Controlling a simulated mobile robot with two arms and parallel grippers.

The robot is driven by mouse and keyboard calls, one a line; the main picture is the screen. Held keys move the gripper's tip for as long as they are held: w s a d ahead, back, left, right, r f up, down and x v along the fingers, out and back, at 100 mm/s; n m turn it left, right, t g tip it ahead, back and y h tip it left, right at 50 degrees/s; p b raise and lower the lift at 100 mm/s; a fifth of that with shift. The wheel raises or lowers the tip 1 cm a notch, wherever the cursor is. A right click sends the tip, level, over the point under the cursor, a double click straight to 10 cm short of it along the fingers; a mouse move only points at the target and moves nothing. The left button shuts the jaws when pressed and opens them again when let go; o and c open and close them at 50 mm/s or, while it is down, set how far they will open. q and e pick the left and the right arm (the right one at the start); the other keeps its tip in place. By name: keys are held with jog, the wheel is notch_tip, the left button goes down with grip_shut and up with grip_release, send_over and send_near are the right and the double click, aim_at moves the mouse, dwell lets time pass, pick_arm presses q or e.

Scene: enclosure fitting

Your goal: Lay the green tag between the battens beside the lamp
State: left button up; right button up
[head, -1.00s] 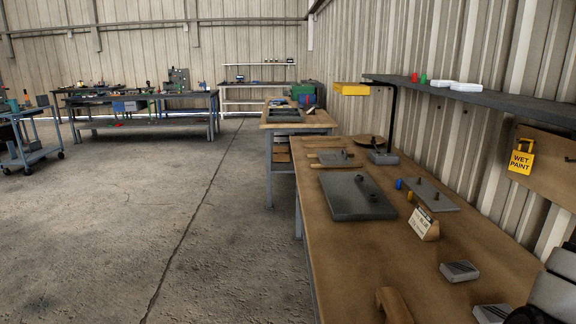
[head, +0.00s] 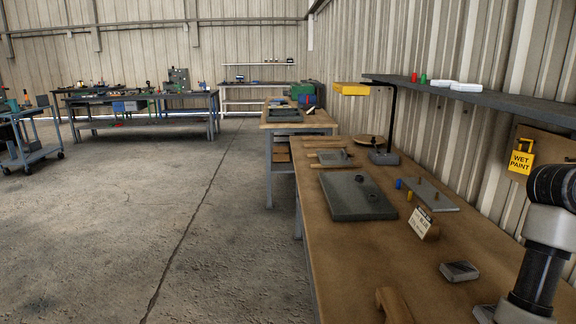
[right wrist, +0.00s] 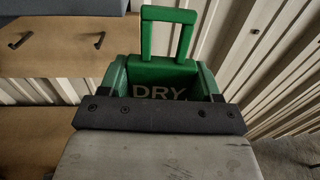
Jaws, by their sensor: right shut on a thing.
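The green tag (right wrist: 150,80) has a tall loop handle and the word DRY on its face. It shows in the right wrist view. My right gripper (right wrist: 160,116) is shut on its lower part, and its dark jaw hides the tag's lower edge. The lamp (head: 383,157) stands on the bench by the wall in the head view, with a yellow shade (head: 350,88). Beside it lie pale wooden battens, one farther (head: 322,151) and one nearer (head: 337,165), with a grey plate (head: 338,157) between them. My left gripper is not in view.
A dark grey slab (head: 350,199) and a plate with pegs (head: 427,193) lie nearer on the bench. A small sign (head: 424,224) and a grey block (head: 459,271) stand in front. A yellow WET PAINT tag (head: 521,160) hangs at right. A shelf (head: 480,97) overhangs the bench.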

jog(key=w+a+f+n+t+y, duration=0.2)
jog(key=a+f+n+t+y, duration=0.2)
jog(key=a+f+n+t, duration=0.5)
jog(key=w+a+f+n+t+y, duration=0.2)
jog(key=a+f+n+t+y, duration=0.15)
jog(key=a+f+t, duration=0.6)
jog(key=s+a+f+n+y, duration=0.1)
jog(key=a+f+y, duration=0.1)
jog(key=f+y, duration=0.1)
jog(key=s+a+f+n+y, duration=0.2)
jog(key=a+f+y, duration=0.1)
jog(key=f, duration=0.2)
jog(key=s+a+f+n+y, duration=0.2)
jog(key=f+y, duration=0.1)
jog(key=f, duration=0.1)
jog(key=shift+s+a+f, duration=0.15)
jog(key=shift+a+f, duration=0.1)
jog(key=shift+f, duration=0.1)
jog(key=s+a+f+n+y+p, duration=0.1)
jog(key=s+a+p, duration=0.1)
jog(key=s+a, duration=0.4)
jog(key=a, duration=0.3)
jog(key=shift+a, duration=0.25)
jog(key=shift+t+y, duration=0.25)
